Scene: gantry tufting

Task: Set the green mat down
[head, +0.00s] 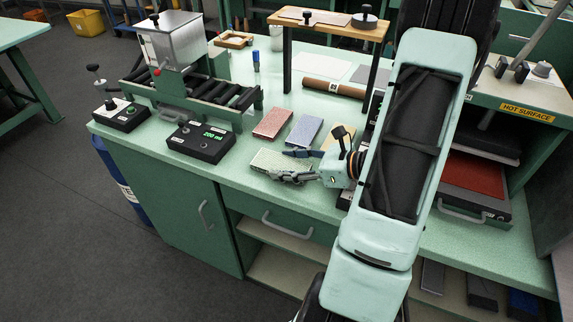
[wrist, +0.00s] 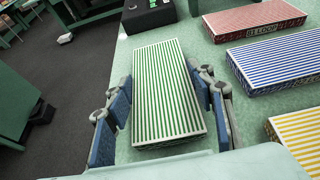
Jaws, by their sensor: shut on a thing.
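The green-striped mat (wrist: 165,85) is a flat block, lying level between my gripper's two blue-padded fingers. My gripper (wrist: 163,106) is shut on it, with one finger along each long side near its near end. In the head view the mat (head: 278,160) is at the front part of the green bench top (head: 236,153), with my gripper (head: 291,166) at its right end. It is very low over the bench or touching it; I cannot tell which.
A red-striped mat (head: 272,124), a blue-striped mat (head: 304,131) and a yellow-striped mat (wrist: 300,128) lie on the bench beside it. A black control box (head: 200,142) with a green display stands to the left. A wooden-topped stand (head: 335,25) rises behind. The bench's front edge is close.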

